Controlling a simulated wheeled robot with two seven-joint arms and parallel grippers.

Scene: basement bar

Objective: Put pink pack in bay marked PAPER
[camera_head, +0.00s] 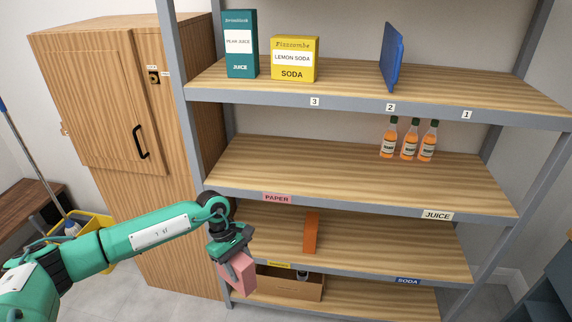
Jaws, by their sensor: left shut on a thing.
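The pink pack (242,277) is held in my left gripper (236,262), at the lower left front of the rack. The gripper is shut on it and covers its upper part. The pack hangs tilted, in front of the lower shelves. The pink PAPER label (277,198) is on the left part of the front edge of the second shelf from the top. The shelf board behind that label (270,165) is bare on its left side. My right gripper is not in view.
Several orange bottles (409,142) stand at the second shelf's right, above the JUICE label (437,215). An orange upright panel (311,232) stands on the shelf below. Below it is a brown box (290,287). A wooden cabinet (130,120) stands left of the rack.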

